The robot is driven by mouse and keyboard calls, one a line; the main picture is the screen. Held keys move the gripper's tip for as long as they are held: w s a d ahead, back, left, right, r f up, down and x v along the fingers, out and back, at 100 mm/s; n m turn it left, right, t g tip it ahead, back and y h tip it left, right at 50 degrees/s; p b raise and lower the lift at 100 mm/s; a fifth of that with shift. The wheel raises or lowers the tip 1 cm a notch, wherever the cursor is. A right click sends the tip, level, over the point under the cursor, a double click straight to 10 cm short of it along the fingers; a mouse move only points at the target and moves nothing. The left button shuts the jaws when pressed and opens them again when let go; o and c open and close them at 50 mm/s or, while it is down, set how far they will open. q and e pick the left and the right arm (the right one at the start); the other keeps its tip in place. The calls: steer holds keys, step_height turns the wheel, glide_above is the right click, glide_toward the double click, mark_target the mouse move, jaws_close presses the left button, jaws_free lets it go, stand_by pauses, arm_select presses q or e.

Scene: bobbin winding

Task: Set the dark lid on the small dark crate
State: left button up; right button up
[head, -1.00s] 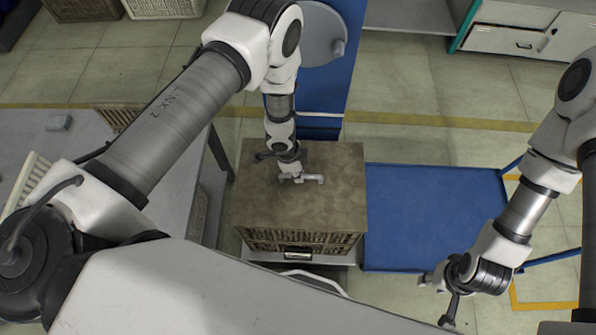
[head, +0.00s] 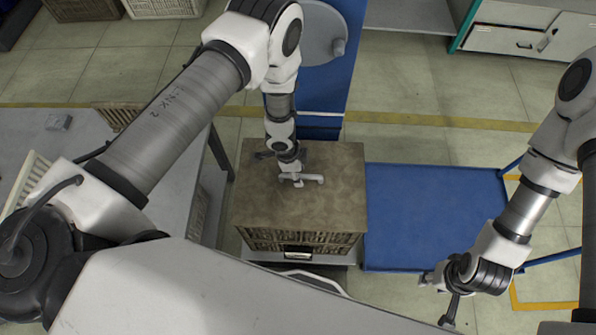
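The dark lid (head: 325,205) is a flat brown-grey panel with a pale bar handle (head: 312,179) at its middle. It lies over the small dark crate (head: 290,242), whose slatted front wall shows below the lid's near edge. The lid looks level and roughly lined up with the crate; whether it is fully seated I cannot tell. My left gripper (head: 289,172) points down at the handle from above. Its fingers are mostly hidden by its own wrist, so their grip is unclear. My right gripper (head: 437,297) is at the lower right, away from the crate, its fingers small and partly hidden.
A blue platform cart (head: 430,215) stands empty right of the crate. A grey table (head: 60,160) at the left holds a small grey item (head: 58,122) and a pale slatted crate (head: 35,172). The crate stands on a light support. Open floor lies beyond.

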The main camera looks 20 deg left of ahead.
arm_select(q)
step_height(320, 180, up, 12)
steer(key=a, duration=0.2)
steer(key=shift+s+a, duration=0.2)
steer(key=shift+s, duration=0.05)
steer(key=shift+f, duration=0.1)
stand_by(0.3)
